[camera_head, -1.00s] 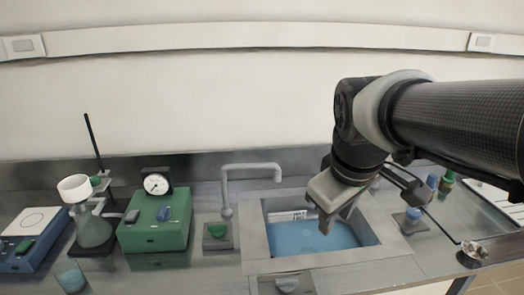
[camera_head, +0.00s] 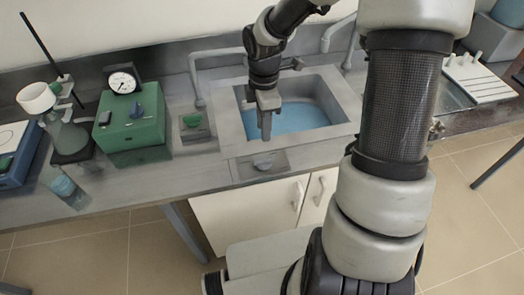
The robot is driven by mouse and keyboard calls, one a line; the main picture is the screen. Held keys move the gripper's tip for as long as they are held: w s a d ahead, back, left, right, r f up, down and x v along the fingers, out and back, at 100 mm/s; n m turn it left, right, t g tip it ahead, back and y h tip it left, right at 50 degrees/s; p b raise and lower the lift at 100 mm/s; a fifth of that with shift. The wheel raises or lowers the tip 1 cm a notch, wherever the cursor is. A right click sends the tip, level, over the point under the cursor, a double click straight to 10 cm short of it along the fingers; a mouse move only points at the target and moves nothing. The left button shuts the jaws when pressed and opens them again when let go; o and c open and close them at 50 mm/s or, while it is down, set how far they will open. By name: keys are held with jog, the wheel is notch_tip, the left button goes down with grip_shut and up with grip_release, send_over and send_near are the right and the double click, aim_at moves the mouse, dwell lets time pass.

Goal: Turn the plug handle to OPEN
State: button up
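A grey knob-like handle (camera_head: 264,162) sits on a dark plate on the counter at the front edge of the sink (camera_head: 237,133); it looks like the plug handle. No OPEN marking is readable. My gripper (camera_head: 266,136) points down above the front part of the sink, just behind and above this handle, and appears apart from it. Its fingers are seen nearly edge-on, so the gap between them is unclear. Nothing is visibly held.
A green knob (camera_head: 192,121) on a plate stands left of the sink, beside a grey faucet (camera_head: 196,75). A white rack (camera_head: 478,78) lies right.

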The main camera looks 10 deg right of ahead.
aim_at(263, 158)
notch_tip(263, 158, down, 13)
jog(key=shift+f+b, duration=0.15)
jog(key=shift+b, duration=0.5)
grip_shut()
